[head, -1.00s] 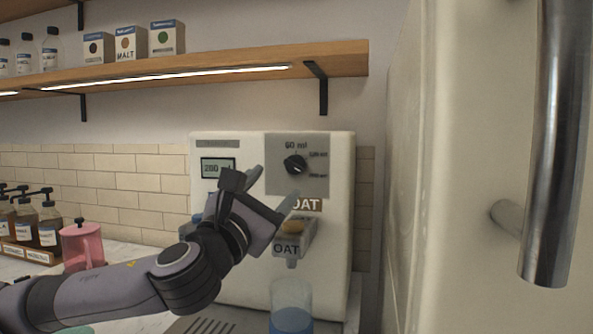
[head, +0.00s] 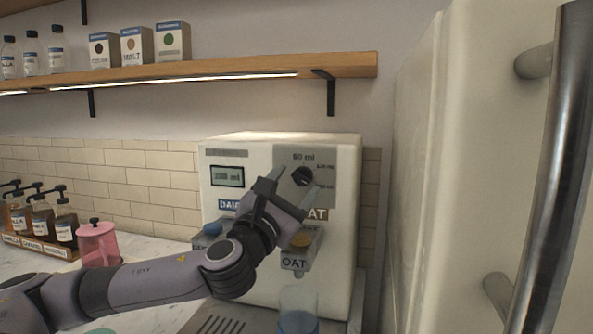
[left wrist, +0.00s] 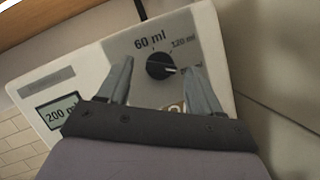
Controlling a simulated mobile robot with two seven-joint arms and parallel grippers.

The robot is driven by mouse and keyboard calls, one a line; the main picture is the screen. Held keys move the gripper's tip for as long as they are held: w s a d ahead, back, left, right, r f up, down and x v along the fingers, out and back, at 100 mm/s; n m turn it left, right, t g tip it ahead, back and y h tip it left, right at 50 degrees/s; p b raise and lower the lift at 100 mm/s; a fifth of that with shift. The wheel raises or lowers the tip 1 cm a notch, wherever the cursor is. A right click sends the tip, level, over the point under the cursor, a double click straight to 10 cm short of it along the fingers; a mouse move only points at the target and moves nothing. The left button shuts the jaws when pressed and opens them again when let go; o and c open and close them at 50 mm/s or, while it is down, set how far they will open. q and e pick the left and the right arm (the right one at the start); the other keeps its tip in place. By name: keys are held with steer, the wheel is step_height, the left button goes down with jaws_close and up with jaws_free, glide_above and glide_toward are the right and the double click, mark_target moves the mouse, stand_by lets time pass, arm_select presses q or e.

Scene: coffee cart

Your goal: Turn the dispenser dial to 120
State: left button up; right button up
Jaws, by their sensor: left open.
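The dispenser dial (head: 303,176) is a round black knob on the grey panel of the cream dispenser (head: 280,141). In the left wrist view the dial (left wrist: 160,66) has a white mark pointing right, toward the lowest label, partly hidden by a finger; 60 ml is above and 120 ml at upper right. The display (left wrist: 61,113) appears to read 200 ml. My left gripper (head: 296,181) is open, its fingertips on either side of the dial as seen from the wrist (left wrist: 159,65). I cannot tell whether they touch it. My right gripper is not in view.
The oat spout (head: 295,262) is below the panel, with a clear cup (head: 298,308) under it. A large cream door with a metal handle (head: 548,170) is close on the right. A wooden shelf (head: 230,74) runs above.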

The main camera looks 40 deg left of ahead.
arm_select(q)
steer(key=shift+x, duration=0.8)
steer(key=shift+f, duration=0.1)
steer(key=c, duration=1)
steer(key=shift+c, duration=0.2)
steer(key=shift+n, duration=0.6)
steer(key=n+y, duration=0.2)
steer(key=n, duration=0.1)
steer(key=n+g+y, duration=0.1)
steer(key=n+y, duration=0.1)
steer(key=n, duration=0.1)
steer(key=shift+w+d+n+p, duration=0.1)
steer(key=shift+d+n+p, duration=0.05)
steer(key=shift+n+p, duration=0.2)
steer(key=n+g+y, duration=0.1)
steer(key=n, duration=0.2)
steer(key=n+g+y, duration=0.1)
steer(key=n, duration=0.2)
steer(key=n+g+y+p, duration=0.1)
steer(key=n, duration=0.2)
steer(key=shift+d+y, duration=0.1)
steer(key=shift+y, duration=0.3)
steer(key=shift+n, duration=0.35)
